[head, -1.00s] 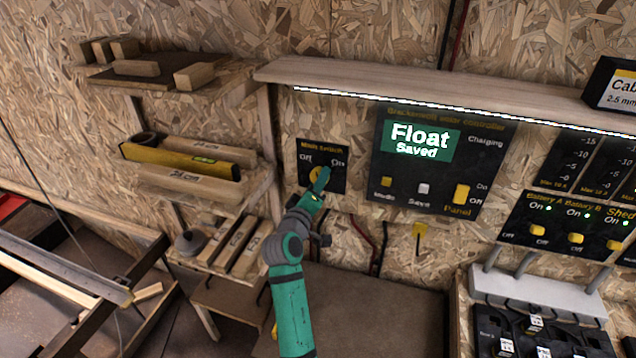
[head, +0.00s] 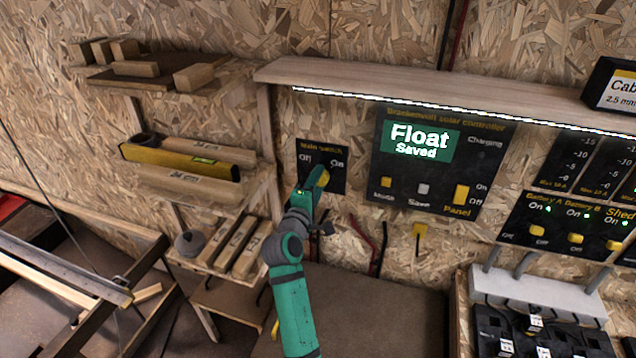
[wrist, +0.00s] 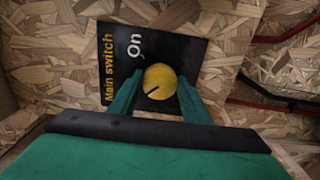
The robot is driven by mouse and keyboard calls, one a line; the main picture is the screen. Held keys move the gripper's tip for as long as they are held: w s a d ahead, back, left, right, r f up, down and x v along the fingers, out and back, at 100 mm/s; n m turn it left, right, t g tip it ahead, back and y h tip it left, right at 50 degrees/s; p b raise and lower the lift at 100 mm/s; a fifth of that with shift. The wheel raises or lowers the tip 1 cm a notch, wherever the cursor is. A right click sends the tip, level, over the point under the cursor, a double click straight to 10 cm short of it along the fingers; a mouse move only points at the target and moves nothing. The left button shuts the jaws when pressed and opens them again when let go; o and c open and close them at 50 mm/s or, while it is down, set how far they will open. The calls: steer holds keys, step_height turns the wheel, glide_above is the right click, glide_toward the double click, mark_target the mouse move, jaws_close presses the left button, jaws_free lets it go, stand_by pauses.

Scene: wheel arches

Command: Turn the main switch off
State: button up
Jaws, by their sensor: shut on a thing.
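The main switch panel (head: 335,184) is a black plate on the wooden wall, with "Off" at upper left and "On" at upper right. Its yellow round knob (head: 324,178) partly shows beside my gripper (head: 315,182). In the wrist view the panel (wrist: 185,50) appears turned sideways, and the fingers of my gripper (wrist: 158,88) are shut on the knob (wrist: 160,77) from both sides. The knob's dark mark points to the lower left there, away from "On" and toward the "Off" side. The "Off" label is hidden in that view.
The solar controller (head: 385,150) is right of the switch, its display reading "Float Saved". A wooden shelf (head: 340,80) juts out above. Side shelves with a yellow level (head: 180,161) and wood blocks stand at left. Dark cables (head: 383,235) hang below.

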stand_by(0.3)
steer(key=o, duration=1)
steer(key=shift+o, duration=0.2)
steer(key=v, duration=1)
steer(key=shift+s+a, duration=0.15)
steer(key=shift+s, duration=0.25)
